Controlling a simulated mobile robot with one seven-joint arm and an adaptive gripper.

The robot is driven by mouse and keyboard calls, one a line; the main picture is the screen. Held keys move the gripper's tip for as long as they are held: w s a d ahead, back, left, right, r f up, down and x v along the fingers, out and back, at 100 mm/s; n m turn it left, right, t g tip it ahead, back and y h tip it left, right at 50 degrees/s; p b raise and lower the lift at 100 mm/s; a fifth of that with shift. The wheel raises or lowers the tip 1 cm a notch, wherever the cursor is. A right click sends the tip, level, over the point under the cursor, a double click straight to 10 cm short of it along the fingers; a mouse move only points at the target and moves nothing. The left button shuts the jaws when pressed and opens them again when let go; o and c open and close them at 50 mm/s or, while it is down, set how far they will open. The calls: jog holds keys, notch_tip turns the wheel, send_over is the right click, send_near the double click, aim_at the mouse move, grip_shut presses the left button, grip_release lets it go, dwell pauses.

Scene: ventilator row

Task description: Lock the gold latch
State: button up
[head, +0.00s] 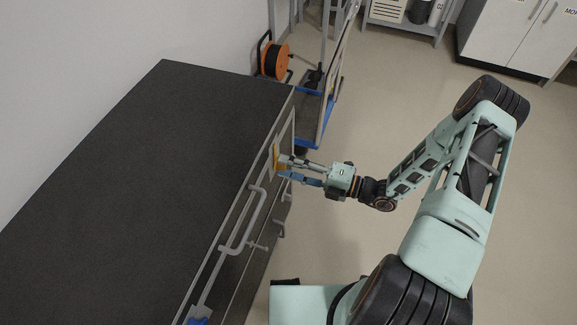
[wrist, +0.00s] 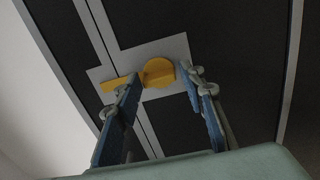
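The gold latch (wrist: 158,72) is a yellow rounded knob on a light grey plate (wrist: 178,48) on the dark cabinet front, in the upper middle of the wrist view. A flat yellow bar (wrist: 116,84) lies to its left, partly behind a finger. In the head view the latch (head: 276,157) shows as a small yellow patch on the cabinet's side. My gripper (wrist: 163,80) is open, its blue-grey fingers apart on either side of the knob. I cannot tell whether a finger touches the latch. In the head view my gripper (head: 279,168) is at the cabinet front.
The cabinet's dark top (head: 150,170) fills the left. Grey pipe-like handles (head: 240,240) stick out from its front below the latch in the picture. An orange cable reel (head: 275,60) and a blue-edged trolley (head: 318,125) stand behind. Open floor (head: 400,95) lies to the right.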

jog(key=shift+o, duration=0.5)
jog(key=v, duration=1.2)
jog(key=shift+r, duration=0.1)
jog(key=shift+w, duration=0.1)
